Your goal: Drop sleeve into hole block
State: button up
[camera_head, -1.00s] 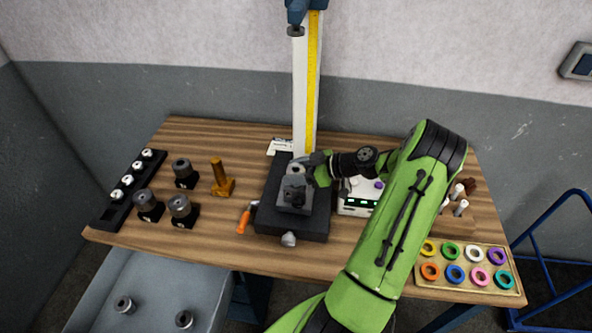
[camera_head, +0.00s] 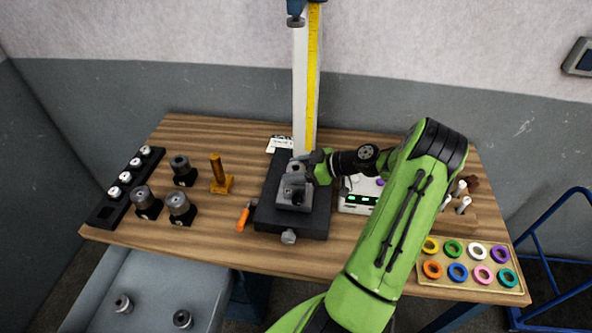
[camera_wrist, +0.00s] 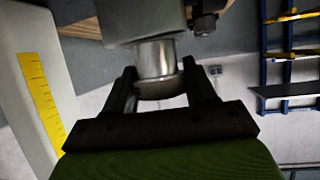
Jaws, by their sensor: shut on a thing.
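The grey hole block (camera_head: 294,200) stands on a dark flat plate (camera_head: 308,226) in the middle of the bench. A dark round opening shows in its top. My gripper (camera_head: 308,165) is at the block's back right side. In the wrist view my gripper (camera_wrist: 162,92) is shut on the sleeve (camera_wrist: 156,60), a shiny metal cylinder with a wider, duller collar between the fingers. The sleeve's far end meets the grey block (camera_wrist: 145,18) at the top of that view. I cannot tell whether it enters a hole or only overlaps the block.
A tall column with a yellow scale (camera_head: 312,80) rises behind the plate. An orange-handled tool (camera_head: 243,217) and a brass stand (camera_head: 220,178) are to the left. A white device (camera_head: 358,198) is close on the right. A tray of coloured rings (camera_head: 474,286) lies front right.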

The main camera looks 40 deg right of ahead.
jog(key=shift+f+b, duration=0.7)
jog(key=shift+b, duration=0.1)
jog(key=shift+s+f, duration=0.1)
jog(key=shift+f, duration=0.1)
jog(key=shift+s+f+b, duration=0.2)
jog(key=shift+f+b, duration=0.2)
jog(key=shift+b, duration=0.1)
jog(key=shift+a, duration=0.1)
jog(key=o, duration=1.5)
jog(key=shift+f, duration=0.1)
jog(key=shift+c, duration=0.2)
jog(key=v, duration=1.6)
jog(key=shift+w+r+t, duration=0.25)
jog(key=shift+r+t, duration=0.05)
jog(key=shift+r, duration=0.15)
